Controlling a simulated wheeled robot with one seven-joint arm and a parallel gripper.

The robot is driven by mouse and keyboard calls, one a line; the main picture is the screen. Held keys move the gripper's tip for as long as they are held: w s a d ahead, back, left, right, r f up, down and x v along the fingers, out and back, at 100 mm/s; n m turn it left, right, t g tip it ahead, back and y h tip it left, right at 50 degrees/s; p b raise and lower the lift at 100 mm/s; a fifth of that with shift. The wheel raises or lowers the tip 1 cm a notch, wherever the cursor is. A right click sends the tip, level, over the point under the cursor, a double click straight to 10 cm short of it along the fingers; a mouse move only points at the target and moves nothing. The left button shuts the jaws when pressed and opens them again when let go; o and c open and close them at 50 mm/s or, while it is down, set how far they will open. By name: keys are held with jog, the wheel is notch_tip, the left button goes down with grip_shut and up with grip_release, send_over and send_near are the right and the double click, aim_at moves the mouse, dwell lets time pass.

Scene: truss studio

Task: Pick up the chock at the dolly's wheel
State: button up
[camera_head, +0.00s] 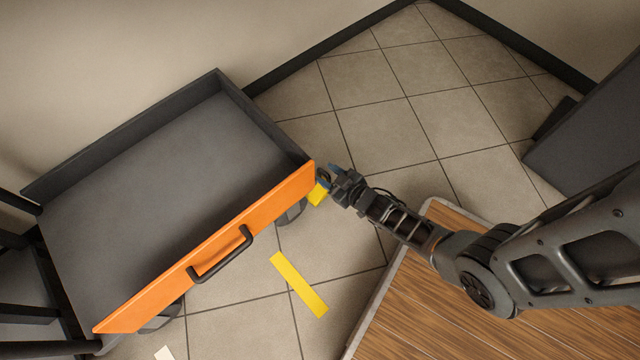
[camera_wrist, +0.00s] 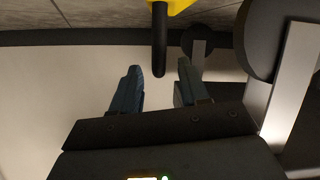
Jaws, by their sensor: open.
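The dolly (camera_head: 150,170) is a dark tray with an orange front panel and a black handle. The yellow chock (camera_head: 317,194) is on the floor beside the dolly's wheel (camera_head: 291,212) at the right corner, partly covered by my gripper. My gripper (camera_head: 328,173) is over the chock at that corner. In the wrist view, my gripper (camera_wrist: 159,70) is open with two blue fingers apart. The chock (camera_wrist: 172,5) shows at the top edge, and a black bar (camera_wrist: 159,40) extends from it to between the fingertips. I cannot tell whether it touches either finger.
A yellow tape strip (camera_head: 298,285) lies on the tiled floor. A wood-topped platform (camera_head: 450,325) is at the lower right and a dark cabinet (camera_head: 590,140) at the right. In the wrist view, a round dark wheel (camera_wrist: 262,35) and its bracket (camera_wrist: 292,80) are close on the right.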

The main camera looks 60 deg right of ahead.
jog(key=shift+w+d+f, duration=0.1)
jog(key=shift+w+f, duration=0.1)
jog(key=shift+w, duration=0.2)
grip_shut()
dwell(0.4)
